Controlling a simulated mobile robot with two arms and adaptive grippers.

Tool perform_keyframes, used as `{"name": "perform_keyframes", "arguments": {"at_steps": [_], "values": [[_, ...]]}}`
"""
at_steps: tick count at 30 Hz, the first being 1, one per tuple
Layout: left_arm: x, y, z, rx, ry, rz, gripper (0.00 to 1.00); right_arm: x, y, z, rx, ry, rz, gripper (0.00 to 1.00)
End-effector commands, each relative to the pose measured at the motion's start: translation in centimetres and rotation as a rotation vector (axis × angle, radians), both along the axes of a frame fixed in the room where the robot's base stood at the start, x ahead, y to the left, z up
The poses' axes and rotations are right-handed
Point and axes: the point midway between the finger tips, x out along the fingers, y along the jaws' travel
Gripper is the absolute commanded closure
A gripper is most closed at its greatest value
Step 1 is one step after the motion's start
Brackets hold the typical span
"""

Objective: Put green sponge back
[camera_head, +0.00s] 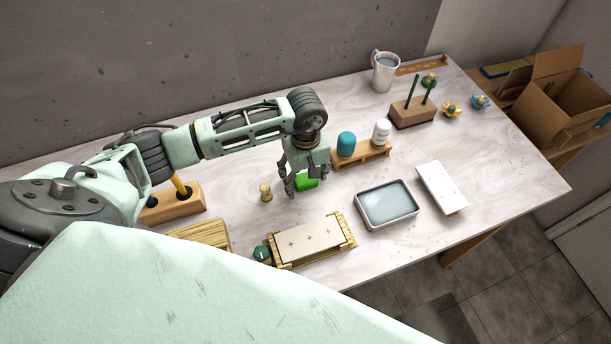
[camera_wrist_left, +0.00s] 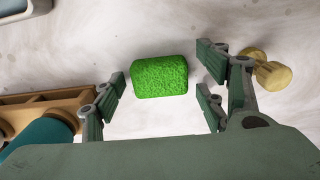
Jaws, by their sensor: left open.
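The green sponge (camera_head: 307,181) lies on the marbled table, partly hidden behind my left gripper in the head view. In the left wrist view the sponge (camera_wrist_left: 160,76) is a bright green block with rounded corners, lying between and just beyond the fingertips. My left gripper (camera_head: 291,190) points down over the table, open and empty. A wooden rack (camera_head: 362,156) to the right holds a teal cylinder (camera_head: 346,144) and a white one (camera_head: 381,131). My right gripper is not in view.
A framed pale board (camera_head: 314,240), a water tray (camera_head: 387,205) and a white slab (camera_head: 441,187) lie towards the front. A pitcher (camera_head: 384,72) and a peg block (camera_head: 412,112) stand behind.

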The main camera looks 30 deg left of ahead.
Motion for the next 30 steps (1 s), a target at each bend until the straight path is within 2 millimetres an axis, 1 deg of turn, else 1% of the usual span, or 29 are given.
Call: {"name": "perform_keyframes", "arguments": {"at_steps": [5,7,11,12,18,21,25,30], "values": [[0.0,0.0,0.6,-0.001,0.001,0.000,0.34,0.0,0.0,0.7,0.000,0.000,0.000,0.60],[0.2,0.0,1.3,-0.001,-0.004,-0.001,0.34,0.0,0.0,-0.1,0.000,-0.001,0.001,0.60],[0.2,0.0,3.9,0.000,-0.007,-0.001,0.34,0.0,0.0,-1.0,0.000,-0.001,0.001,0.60],[0.2,0.0,4.8,0.000,-0.008,-0.001,0.34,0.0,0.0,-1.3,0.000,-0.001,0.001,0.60],[0.2,0.0,9.0,0.001,-0.006,0.000,0.34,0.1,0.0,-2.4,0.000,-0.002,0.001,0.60],[0.1,0.0,10.6,-0.001,-0.004,-0.001,0.34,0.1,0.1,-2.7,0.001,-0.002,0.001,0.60],[0.1,0.0,11.8,0.000,-0.001,0.000,0.34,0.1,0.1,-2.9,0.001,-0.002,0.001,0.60],[0.0,0.0,12.4,0.000,0.000,0.001,0.34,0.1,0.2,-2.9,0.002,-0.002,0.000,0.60]]}}
